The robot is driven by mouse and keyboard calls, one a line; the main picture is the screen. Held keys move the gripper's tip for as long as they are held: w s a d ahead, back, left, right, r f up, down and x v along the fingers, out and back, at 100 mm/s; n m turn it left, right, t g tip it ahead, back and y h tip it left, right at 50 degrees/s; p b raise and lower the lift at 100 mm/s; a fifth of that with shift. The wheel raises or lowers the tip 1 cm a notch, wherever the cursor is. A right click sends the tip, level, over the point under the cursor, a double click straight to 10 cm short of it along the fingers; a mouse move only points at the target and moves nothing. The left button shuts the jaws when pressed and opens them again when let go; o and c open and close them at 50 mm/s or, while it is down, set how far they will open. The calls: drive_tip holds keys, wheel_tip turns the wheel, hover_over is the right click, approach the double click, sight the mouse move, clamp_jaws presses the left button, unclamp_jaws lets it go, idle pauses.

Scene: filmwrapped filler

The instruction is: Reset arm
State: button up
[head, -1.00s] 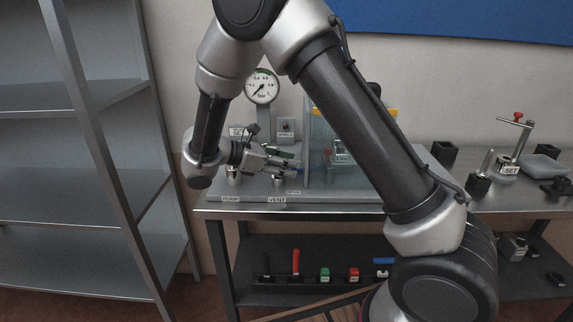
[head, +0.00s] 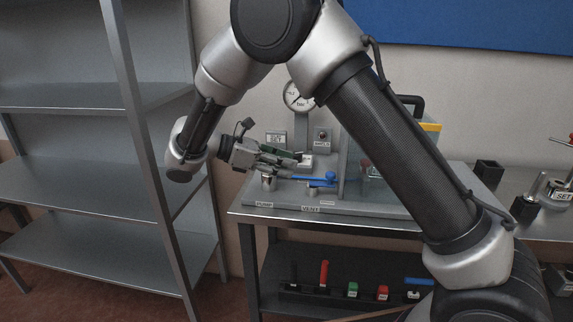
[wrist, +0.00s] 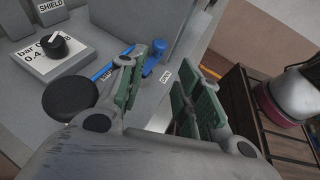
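My gripper (head: 299,161) hangs at the left end of the bench, above the vent valve. Its green-padded fingers stand apart with nothing between them in the wrist view (wrist: 160,100). The vent valve's blue lever (head: 314,179) lies just beyond and below the fingertips in the head view. In the wrist view the blue lever (wrist: 157,58) shows partly behind the left finger. I cannot tell whether finger and lever touch.
An empty grey shelf rack (head: 95,95) stands close left of my wrist. On the bench (head: 400,222) are a regulator knob (wrist: 60,45), a dark square holder (head: 488,172) and a SET stand (head: 560,190). Coloured items, including a red handle (head: 323,273), stand on the lower shelf.

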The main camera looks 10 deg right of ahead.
drive_tip(key=shift+m+g+y, duration=0.4)
drive_tip(key=shift+m+y, duration=0.4)
drive_tip(key=shift+y, duration=0.1)
drive_tip(key=f, duration=0.1)
drive_tip(key=s+f, duration=0.1)
drive_tip(key=f, duration=0.1)
drive_tip(key=s+f, duration=0.1)
drive_tip(key=f, duration=0.1)
drive_tip(key=shift+s+d, duration=0.1)
drive_tip(key=shift+d, duration=0.1)
drive_tip(key=s+d+m+y, duration=0.1)
drive_tip(key=s, duration=0.1)
drive_tip(key=s+d+m+g+y, duration=0.1)
drive_tip(key=s+d, duration=0.1)
drive_tip(key=shift+s+d+r+m+y, duration=0.1)
drive_tip(key=shift+d+m+y, duration=0.1)
drive_tip(key=shift+m+y, duration=0.1)
drive_tip(key=s+d+r+m+t+y, duration=0.1)
drive_tip(key=s+d+r+m+y, duration=0.2)
drive_tip(key=s+d+r+m, duration=0.2)
drive_tip(key=s+d+r+m+t+y, duration=0.2)
drive_tip(key=s+d+r+m+y, duration=0.1)
drive_tip(key=s+d, duration=0.4)
drive_tip(key=s+d+r+m+t+y, duration=0.2)
drive_tip(key=s+d+r+m, duration=0.4)
drive_tip(key=d, duration=0.5)
drive_tip(key=shift+r+m+y, duration=0.3)
drive_tip(key=shift+y, duration=0.3)
drive_tip(key=shift+o, duration=0.5)
drive_tip(key=shift+s, duration=0.1)
